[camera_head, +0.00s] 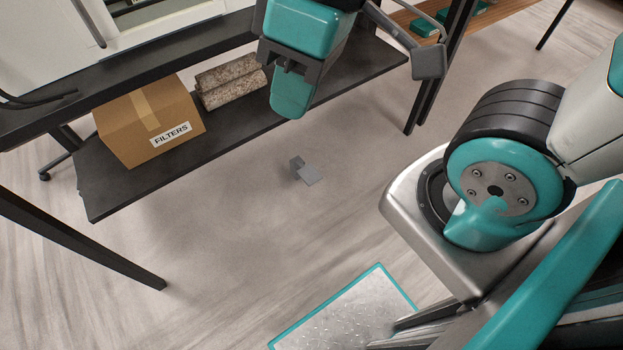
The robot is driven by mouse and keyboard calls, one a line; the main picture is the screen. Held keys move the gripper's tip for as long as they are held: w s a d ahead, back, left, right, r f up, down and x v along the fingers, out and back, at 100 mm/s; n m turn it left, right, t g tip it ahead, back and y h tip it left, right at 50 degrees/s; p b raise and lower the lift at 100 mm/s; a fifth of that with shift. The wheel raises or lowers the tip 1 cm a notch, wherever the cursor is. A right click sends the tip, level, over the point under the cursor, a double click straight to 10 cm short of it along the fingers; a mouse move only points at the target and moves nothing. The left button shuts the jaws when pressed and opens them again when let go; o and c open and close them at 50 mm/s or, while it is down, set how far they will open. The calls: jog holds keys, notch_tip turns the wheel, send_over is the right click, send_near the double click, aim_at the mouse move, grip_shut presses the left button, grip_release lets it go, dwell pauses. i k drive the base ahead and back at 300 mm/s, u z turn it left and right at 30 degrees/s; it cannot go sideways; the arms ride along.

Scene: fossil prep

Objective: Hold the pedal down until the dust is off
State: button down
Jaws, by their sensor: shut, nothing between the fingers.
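A small grey pedal (309,175) sits on the floor in the middle of the head view, with a short upright part at its back left. My gripper (290,108), teal and grey, points downward above and slightly left of the pedal in the picture. Its fingers are together with nothing held. A gap of floor shows between the fingertips and the pedal, so I see no contact; the height between them is hard to judge. No dusty piece can be made out.
A dark bench has a low shelf (110,188) holding a cardboard box labelled FILTERS (150,120) and a brown speckled bundle (230,82). Dark table legs stand at left (85,245) and upper right (437,75). The floor around the pedal is clear.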

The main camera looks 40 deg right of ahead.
aim_at(310, 177)
jog(key=u, duration=0.6)
jog(key=i, duration=1)
jog(key=z, duration=1.25)
